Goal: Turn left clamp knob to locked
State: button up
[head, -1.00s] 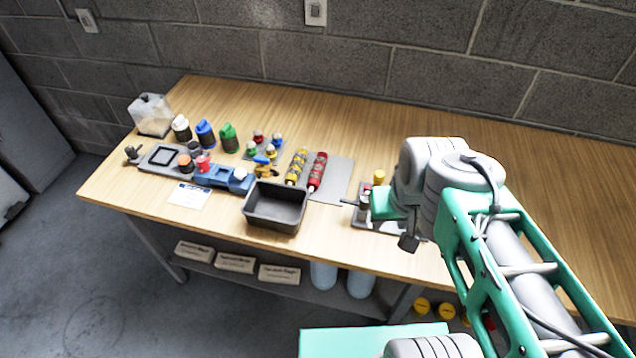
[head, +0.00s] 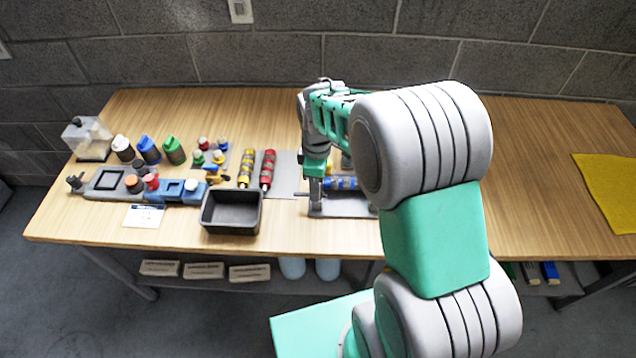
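A grey fixture plate (head: 345,206) lies on the bench with a blue cylinder (head: 341,184) lying across it. A grey upright block (head: 315,204) stands at the plate's left end, with a small dark piece (head: 301,194) sticking out to its left. I cannot make out the left clamp knob or its setting; it may be at this block, under my gripper. My gripper (head: 315,186) points down right over the block. Its fingertips are too small and merged with the block to show whether they are open, shut or touching it. My arm hides the plate's right part.
A black open bin (head: 232,228) stands left of the plate. Yellow (head: 245,168) and red (head: 268,168) cylinders lie on a grey mat. Bottles, small knobs and a blue-grey fixture (head: 180,199) fill the left side. A yellow cloth (head: 612,190) lies far right, with bare bench before it.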

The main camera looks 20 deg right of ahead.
jog(key=shift+f, duration=0.55)
grip_shut()
